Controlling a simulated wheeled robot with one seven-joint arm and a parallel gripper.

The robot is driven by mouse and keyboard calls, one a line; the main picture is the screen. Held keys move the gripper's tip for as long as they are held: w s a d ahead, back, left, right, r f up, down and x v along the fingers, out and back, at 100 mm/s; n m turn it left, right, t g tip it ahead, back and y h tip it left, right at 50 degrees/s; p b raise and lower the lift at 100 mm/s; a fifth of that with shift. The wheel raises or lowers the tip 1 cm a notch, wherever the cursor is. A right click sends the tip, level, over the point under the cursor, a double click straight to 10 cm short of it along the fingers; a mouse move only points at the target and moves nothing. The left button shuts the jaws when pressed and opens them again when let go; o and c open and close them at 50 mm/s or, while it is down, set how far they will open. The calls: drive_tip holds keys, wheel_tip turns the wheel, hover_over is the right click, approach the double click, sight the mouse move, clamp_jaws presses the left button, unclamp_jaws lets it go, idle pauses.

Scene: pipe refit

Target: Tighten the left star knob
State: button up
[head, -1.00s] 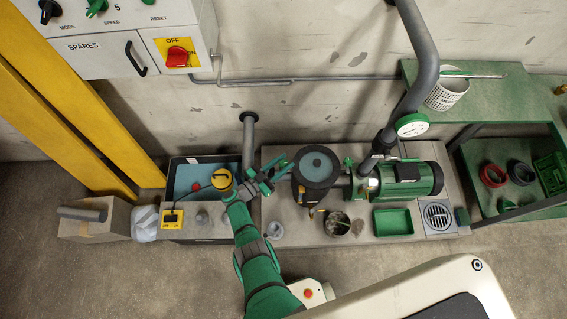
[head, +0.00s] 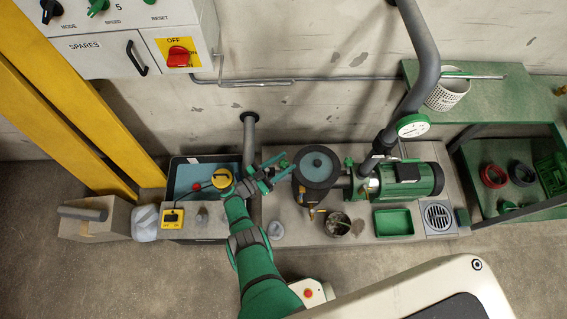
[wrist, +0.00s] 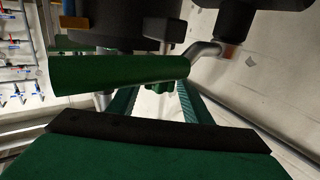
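The dark round housing (head: 318,166) with a blue-grey top stands on the plinth, left of the green pump motor. A small dark green knob (head: 284,165) shows at its left side, and I take it for the left star knob. My gripper (head: 274,171) is just left of the housing, close to that knob, its fingers apart. In the wrist view the two teal fingers of my gripper (wrist: 157,103) are also apart. A small green piece (wrist: 159,84) shows between them, probably the knob. I cannot tell whether the fingers touch it.
The pump motor (head: 408,180) and a green tray (head: 393,222) are to the right. A dark bowl (head: 337,224) stands in front of the housing. A water-filled basin (head: 187,182) and yellow box (head: 172,218) are left. A grey pipe (head: 249,138) rises behind my gripper.

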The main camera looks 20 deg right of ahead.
drive_tip(key=v, duration=1)
drive_tip(key=shift+s+a, duration=0.15)
drive_tip(key=shift+a, duration=0.25)
